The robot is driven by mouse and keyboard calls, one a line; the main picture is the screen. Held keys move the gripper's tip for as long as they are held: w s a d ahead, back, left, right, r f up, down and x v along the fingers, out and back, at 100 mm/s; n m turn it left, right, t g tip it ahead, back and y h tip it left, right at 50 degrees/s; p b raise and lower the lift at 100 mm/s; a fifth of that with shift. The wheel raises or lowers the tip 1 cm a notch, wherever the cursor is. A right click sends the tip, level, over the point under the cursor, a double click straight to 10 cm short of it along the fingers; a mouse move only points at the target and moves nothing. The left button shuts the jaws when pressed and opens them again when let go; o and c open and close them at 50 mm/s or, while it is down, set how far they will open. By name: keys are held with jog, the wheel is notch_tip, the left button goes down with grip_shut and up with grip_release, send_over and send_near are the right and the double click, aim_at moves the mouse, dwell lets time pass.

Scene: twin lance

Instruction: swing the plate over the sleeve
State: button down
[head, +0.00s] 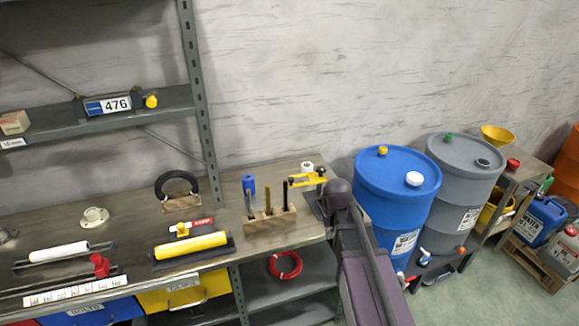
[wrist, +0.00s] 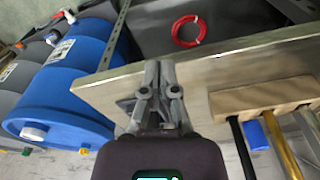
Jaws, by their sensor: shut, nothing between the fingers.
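A yellow plate-like part (head: 308,181) with dark knobs sits near the right end of the workbench in the head view. A short white cylinder (head: 307,168) stands just behind it; I cannot tell whether this is the sleeve. My gripper (wrist: 160,72) is shut and empty in the wrist view, near the bench's edge. In the head view my wrist is just right of the yellow part and hides my fingers. A dark grey flat piece (wrist: 127,106) shows beside the fingers in the wrist view. Whether my gripper touches anything is unclear.
A wooden tool block (head: 270,220) with upright tools stands left of my gripper. A blue drum (head: 392,205) and a grey drum (head: 465,170) stand right of the bench. A red hose coil (head: 285,265) is on the lower shelf.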

jog(key=w+a+r+t+p, duration=0.1)
jog(key=w+a+r+p, duration=0.3)
jog(key=w, duration=0.4)
jog(key=w+a+r+n+t+p, duration=0.1)
jog(key=w+a+r+p, duration=0.3)
jog(key=w+r, duration=0.2)
jog(key=w+a+r+p, duration=0.4)
jog(key=w+r+p, duration=0.1)
jog(key=w, duration=0.5)
jog(key=shift+w+a+n+t+y, duration=0.25)
jog(key=shift+w+n+t+y, duration=0.15)
jog(key=shift+f, duration=0.15)
jog(key=d+b+x, duration=0.1)
jog(key=b+x, duration=0.9)
jog(key=shift+s+p, duration=0.3)
jog(key=shift+s, duration=1.7)
jog(key=shift+r, duration=0.2)
jog(key=shift+a, duration=0.15)
